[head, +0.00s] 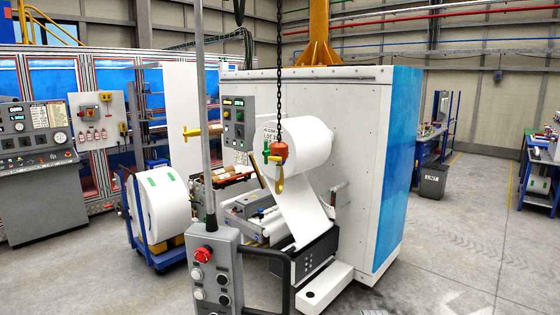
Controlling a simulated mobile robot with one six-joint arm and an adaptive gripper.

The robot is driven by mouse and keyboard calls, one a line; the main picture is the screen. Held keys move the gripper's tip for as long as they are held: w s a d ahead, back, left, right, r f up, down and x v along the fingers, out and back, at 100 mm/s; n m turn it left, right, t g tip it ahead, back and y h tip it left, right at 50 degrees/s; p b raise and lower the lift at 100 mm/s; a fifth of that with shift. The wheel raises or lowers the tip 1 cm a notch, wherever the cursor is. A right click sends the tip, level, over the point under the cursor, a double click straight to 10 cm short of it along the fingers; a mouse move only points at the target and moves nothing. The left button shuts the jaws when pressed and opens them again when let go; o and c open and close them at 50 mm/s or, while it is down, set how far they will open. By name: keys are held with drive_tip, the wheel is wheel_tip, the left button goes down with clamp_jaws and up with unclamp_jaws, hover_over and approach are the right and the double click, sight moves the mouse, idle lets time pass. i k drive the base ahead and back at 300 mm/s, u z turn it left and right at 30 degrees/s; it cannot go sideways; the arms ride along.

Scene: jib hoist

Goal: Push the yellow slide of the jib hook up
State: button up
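The jib hook hangs on a dark chain (280,80) in front of a white paper roll. A narrow yellow piece (279,183) hangs below the block. A smaller yellow patch (274,158) shows beside the block's lower left. Which yellow part is the slide is too small to tell, and so is its height setting. My gripper is not in view, and nothing is seen touching the hook.
A grey control box (214,275) with a red button stands in the near foreground below a tall grey pole (204,110). A black curved handle (287,270) is at its right. The white and blue machine (355,140) stands behind the hook. Open floor (460,230) lies right.

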sight(276, 159)
drive_tip(key=u, duration=0.1)
drive_tip(key=i, duration=0.95)
drive_tip(key=z, duration=0.05)
